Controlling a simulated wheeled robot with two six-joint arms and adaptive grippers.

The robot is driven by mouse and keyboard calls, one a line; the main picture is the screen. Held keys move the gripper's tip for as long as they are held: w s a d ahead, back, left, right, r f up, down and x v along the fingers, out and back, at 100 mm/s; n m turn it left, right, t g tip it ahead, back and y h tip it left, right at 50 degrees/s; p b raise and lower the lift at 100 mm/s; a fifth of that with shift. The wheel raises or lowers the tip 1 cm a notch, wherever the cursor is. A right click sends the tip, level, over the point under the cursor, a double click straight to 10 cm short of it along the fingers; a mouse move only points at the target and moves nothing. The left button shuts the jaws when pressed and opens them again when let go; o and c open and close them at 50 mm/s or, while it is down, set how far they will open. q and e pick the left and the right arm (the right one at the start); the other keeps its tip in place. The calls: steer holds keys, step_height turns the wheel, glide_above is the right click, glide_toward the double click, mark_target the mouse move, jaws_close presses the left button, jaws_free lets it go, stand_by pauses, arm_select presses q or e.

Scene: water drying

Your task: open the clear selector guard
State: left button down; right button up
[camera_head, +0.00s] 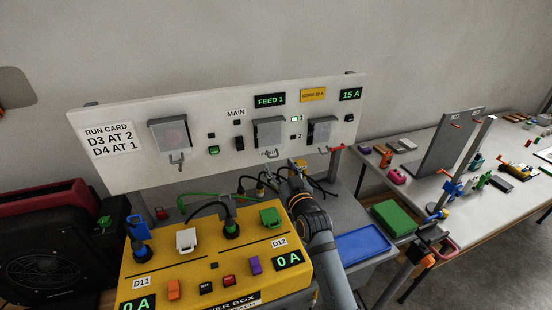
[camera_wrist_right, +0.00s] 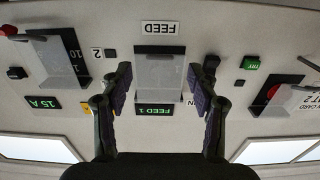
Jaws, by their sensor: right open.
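Three clear guards with handles are on the upright white panel (camera_head: 220,170) in the head view: left guard (camera_head: 170,135), middle guard (camera_head: 268,132) under the FEED 1 display, and right guard (camera_head: 322,130). My right gripper (camera_head: 288,172) is below the middle guard. In the upside-down right wrist view, my open right gripper (camera_wrist_right: 159,92) has its fingers on either side of the middle clear guard (camera_wrist_right: 160,75), apparently empty. Whether they touch it is unclear. My left gripper is not in view.
A yellow power box (camera_head: 190,262) with plugs and switches stands in front of the panel. A blue tray (camera_head: 362,247) and green block (camera_head: 393,217) lie right of my arm. A side table (camera_head: 400,165) holds many small parts. A dark machine (camera_head: 50,250) is at left.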

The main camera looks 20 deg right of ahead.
mark_target(274, 157)
steer(key=w, duration=0.3)
steer(key=shift+w, duration=0.3)
steer(key=shift+c, duration=0.5)
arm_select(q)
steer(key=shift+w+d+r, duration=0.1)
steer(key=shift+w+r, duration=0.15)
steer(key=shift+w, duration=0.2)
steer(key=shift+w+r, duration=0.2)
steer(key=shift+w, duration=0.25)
arm_select(e)
jaws_close()
